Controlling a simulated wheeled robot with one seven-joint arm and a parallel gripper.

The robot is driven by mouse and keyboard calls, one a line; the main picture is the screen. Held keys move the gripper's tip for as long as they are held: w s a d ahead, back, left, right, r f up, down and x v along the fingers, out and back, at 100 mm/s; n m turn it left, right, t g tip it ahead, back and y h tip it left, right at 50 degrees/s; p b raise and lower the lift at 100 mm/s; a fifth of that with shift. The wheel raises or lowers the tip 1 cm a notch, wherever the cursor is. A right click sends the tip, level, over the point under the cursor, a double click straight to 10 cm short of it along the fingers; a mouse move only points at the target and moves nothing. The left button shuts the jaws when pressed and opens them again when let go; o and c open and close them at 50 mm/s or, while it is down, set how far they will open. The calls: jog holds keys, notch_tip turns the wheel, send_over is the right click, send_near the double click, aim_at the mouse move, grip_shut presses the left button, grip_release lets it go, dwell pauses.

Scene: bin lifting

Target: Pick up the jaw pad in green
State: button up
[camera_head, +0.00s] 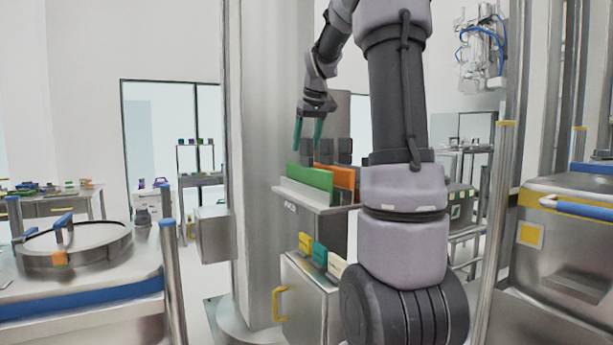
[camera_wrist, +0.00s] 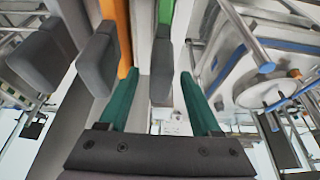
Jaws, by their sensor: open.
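The green jaw pad (camera_head: 310,177) is a flat upright plate on a small metal shelf (camera_head: 322,205), in front of an orange plate (camera_head: 343,179). A dark grey block (camera_head: 308,149) stands behind the green plate. My gripper (camera_head: 308,134) is open and empty, with teal fingers pointing down just above the green plate's upper edge. In the wrist view, my gripper (camera_wrist: 159,73) has a grey block (camera_wrist: 162,62) showing between its fingertips. The green plate (camera_wrist: 166,10) shows beyond that block, mostly hidden. I cannot tell whether the fingers touch anything.
The orange plate (camera_wrist: 122,35) and more grey blocks (camera_wrist: 97,62) stand close beside the left finger in the wrist view. A metal column (camera_head: 255,130) rises left of the shelf. Below is a cabinet (camera_head: 305,300) with coloured pieces on top. A round vessel (camera_head: 75,245) stands at left.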

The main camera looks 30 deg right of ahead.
jog(key=shift+x, duration=1.2)
grip_shut()
dwell(0.5)
